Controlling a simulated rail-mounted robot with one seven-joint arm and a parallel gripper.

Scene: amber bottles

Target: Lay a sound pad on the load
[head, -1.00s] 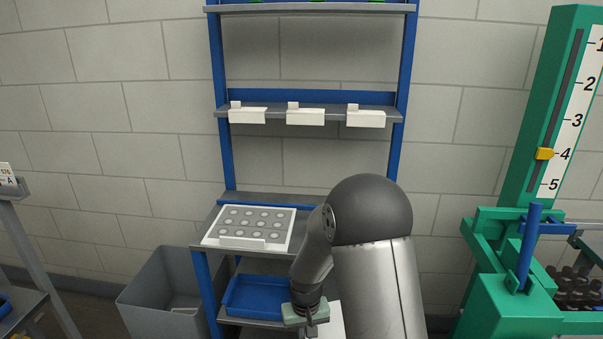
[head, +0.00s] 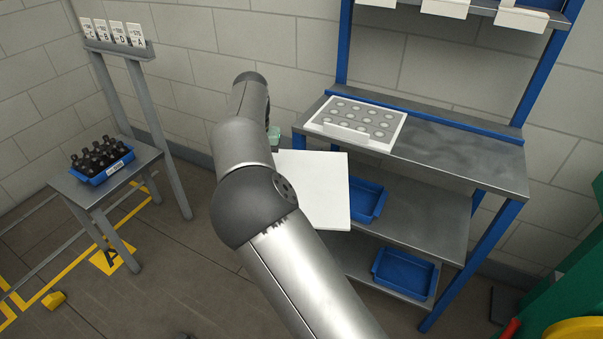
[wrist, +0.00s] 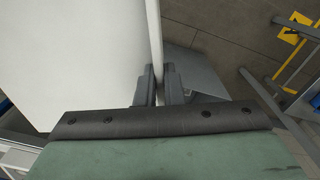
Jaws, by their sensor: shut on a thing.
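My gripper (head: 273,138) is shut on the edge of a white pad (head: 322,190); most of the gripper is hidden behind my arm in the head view. In the wrist view the fingers (wrist: 159,88) pinch the pad's thin edge, and the pad (wrist: 75,60) spreads to the left. The pad is held in the air in front of the rack. At the left, a blue crate (head: 110,170) of dark bottles (head: 97,158) stands on a grey stand (head: 150,157), clear of the pad. I cannot tell whether the pad is sound.
A white board with grey discs (head: 355,122) lies on the rack's grey worktop (head: 455,155). Blue trays (head: 366,200) (head: 404,273) sit on lower shelves. Label cards (head: 118,32) top the stand. A yellow block (head: 53,299) lies on the floor. Open floor lies between stand and rack.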

